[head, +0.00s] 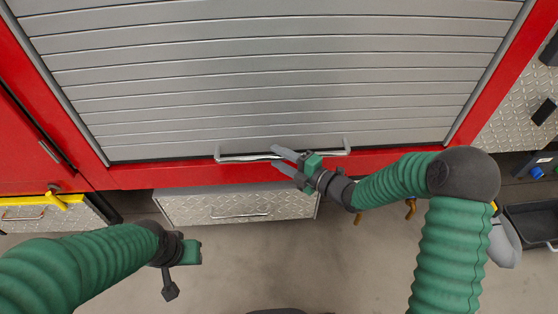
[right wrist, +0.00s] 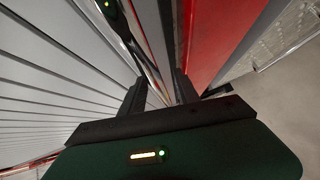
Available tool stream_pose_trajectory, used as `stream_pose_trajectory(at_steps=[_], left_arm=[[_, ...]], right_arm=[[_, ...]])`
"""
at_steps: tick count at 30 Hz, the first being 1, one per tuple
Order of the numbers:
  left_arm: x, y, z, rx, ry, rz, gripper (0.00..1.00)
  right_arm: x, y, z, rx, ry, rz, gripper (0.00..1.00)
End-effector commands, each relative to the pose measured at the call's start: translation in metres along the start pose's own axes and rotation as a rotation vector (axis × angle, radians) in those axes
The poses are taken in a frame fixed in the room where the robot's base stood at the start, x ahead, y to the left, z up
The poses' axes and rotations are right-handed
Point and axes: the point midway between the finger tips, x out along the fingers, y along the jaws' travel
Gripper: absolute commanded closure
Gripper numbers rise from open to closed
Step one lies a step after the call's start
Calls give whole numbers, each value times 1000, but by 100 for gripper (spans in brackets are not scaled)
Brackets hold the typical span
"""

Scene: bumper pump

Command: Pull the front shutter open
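The front shutter (head: 270,90) is a grey slatted panel in a red frame, down to its bottom edge in the head view. A silver bar handle (head: 245,158) runs along its bottom. My right gripper (head: 276,156) is at the middle of the handle, its two fingers apart. In the right wrist view the fingers (right wrist: 158,92) are also apart, with a thin bar running between them; contact is not clear. My left gripper (head: 172,285) hangs low at the left, away from the shutter; its finger gap is not clear.
A diamond-plate drawer (head: 240,206) sits below the red frame (head: 130,176). A yellow-edged drawer (head: 40,215) is at the left. A dark tray (head: 532,222) is at the right. The floor (head: 300,270) in front is clear.

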Motion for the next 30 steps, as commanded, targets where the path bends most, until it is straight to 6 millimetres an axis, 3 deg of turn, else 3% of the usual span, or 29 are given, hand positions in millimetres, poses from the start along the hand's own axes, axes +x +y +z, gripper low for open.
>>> stream_pose_trajectory(at_steps=[9,18,30], left_arm=[[1,0,0,0,0,0,64],[1,0,0,0,0,0,64],[1,0,0,0,0,0,64]], right_arm=[[5,1,0,1,0,1,63],[4,0,0,1,0,0,100],[4,-1,0,2,0,-3,100]])
